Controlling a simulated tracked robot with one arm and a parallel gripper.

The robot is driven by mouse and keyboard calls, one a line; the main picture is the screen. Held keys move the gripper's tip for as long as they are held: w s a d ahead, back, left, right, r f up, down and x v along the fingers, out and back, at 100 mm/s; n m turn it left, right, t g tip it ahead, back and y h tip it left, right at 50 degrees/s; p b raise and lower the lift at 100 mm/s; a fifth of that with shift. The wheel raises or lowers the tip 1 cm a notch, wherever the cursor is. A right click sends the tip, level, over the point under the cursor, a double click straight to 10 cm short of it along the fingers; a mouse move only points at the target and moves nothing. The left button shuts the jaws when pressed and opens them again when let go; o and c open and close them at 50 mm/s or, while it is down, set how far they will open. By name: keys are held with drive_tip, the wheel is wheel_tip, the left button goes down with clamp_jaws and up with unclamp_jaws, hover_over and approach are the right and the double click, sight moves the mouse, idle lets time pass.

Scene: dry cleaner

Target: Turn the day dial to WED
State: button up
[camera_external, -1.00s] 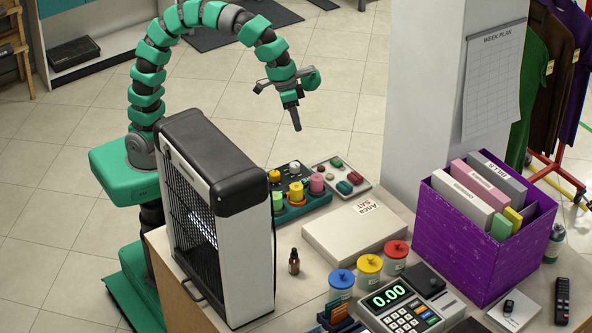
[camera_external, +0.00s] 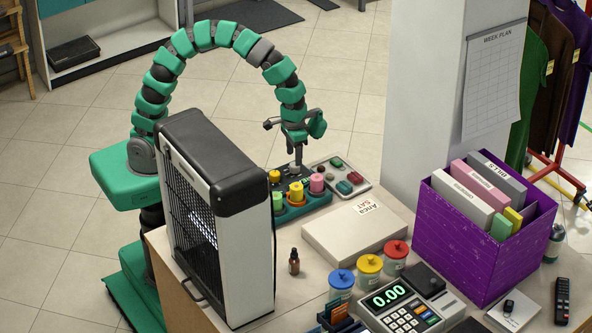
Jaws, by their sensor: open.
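I cannot make out a day dial or a WED mark for certain. A small pale round piece (camera_external: 295,169) sits at the back of a dark teal tray (camera_external: 285,221) that also bears yellow, orange, pink and green round pieces. It may be a knob, but its markings are too small to read. My gripper (camera_external: 297,162) points down right over this pale piece and partly hides it. I cannot tell whether the fingers touch it. The jaws are open.
A light tray (camera_external: 365,190) with red and green pieces stands just right of the gripper. A tall black and white heater-like unit (camera_external: 250,255) is at front left.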

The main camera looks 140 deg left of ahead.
sight(295, 167)
drive_tip(key=shift+w+f, duration=0.1)
drive_tip(key=shift+f, duration=1.9)
drive_tip(key=c, duration=1)
